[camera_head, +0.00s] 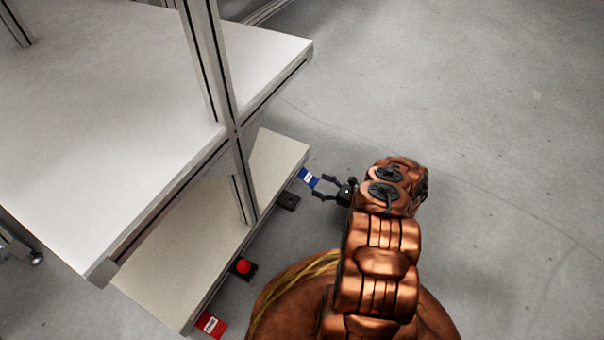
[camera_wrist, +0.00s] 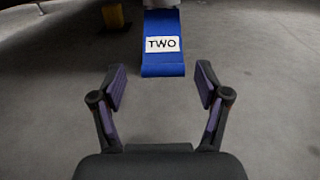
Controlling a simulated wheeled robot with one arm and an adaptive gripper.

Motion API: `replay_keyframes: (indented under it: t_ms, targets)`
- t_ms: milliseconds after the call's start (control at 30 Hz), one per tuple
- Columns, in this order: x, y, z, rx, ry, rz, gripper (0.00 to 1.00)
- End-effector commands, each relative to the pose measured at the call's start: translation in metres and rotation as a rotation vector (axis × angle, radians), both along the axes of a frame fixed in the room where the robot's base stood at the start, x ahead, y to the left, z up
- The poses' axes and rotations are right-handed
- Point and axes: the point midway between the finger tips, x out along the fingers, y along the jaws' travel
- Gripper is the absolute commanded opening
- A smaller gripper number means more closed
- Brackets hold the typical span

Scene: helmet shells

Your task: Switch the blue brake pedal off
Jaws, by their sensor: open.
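The blue brake pedal (camera_head: 308,177) sticks out from the edge of the low shelf, near its far corner. In the wrist view the blue pedal (camera_wrist: 163,58) is at top centre, with a white label reading TWO on its face. My gripper (camera_head: 318,187) is beside the pedal at its right in the head view. In the wrist view my gripper (camera_wrist: 160,78) has its two fingers spread, with nothing between the pads, and the pedal lies ahead of the fingertips.
A red pedal (camera_head: 211,325) with a white label and a red button (camera_head: 243,266) on a dark base sit along the low shelf (camera_head: 277,158). A dark box (camera_head: 288,201) is close to the blue pedal. A white upper tabletop (camera_head: 150,110) overhangs at left. Floor at right is clear.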

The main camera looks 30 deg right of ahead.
Motion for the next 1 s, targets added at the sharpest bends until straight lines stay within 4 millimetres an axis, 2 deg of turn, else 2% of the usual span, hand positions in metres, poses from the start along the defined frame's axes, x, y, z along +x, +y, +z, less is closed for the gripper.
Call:
replay_keyframes:
  t_ms: [500, 900, 1000]
  targets:
    - [0.052, 0.026, -0.002, 0.001, 0.000, -0.013, 0.75]
    - [0.060, 0.032, 0.001, -0.001, -0.001, -0.011, 0.75]
    - [0.060, 0.032, 0.000, -0.001, -0.001, -0.010, 0.66]
